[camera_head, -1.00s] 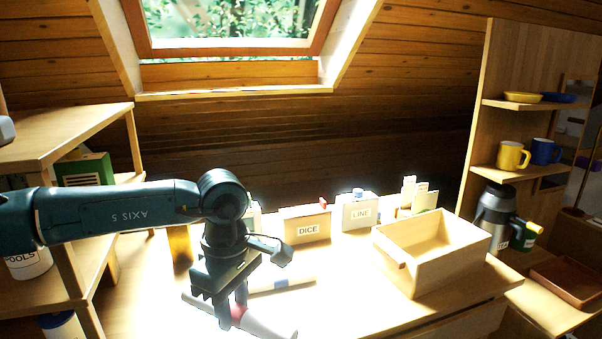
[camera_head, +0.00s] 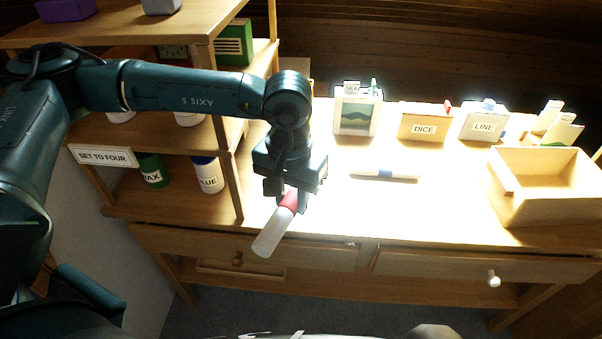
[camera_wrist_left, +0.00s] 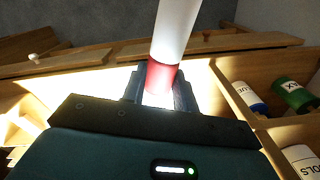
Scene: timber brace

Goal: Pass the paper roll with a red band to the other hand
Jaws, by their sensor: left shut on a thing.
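The paper roll with a red band (camera_head: 272,232) is white and hangs tilted from my left gripper (camera_head: 286,200), its white end toward the front edge of the desk. My left gripper is shut on it at the red band. In the left wrist view the roll (camera_wrist_left: 174,35) runs up and away from between the fingers (camera_wrist_left: 160,88), with the red band at the fingertips. The roll's far end is hidden by the gripper in the head view. My right gripper is in neither view.
Another pale roll with a blue band (camera_head: 385,174) lies on the desk (camera_head: 400,215). An open wooden box (camera_head: 540,210) stands at the right, with the DICE box (camera_head: 424,122) and LINE box (camera_head: 484,122) behind. A shelf (camera_head: 190,140) with cans stands at the left.

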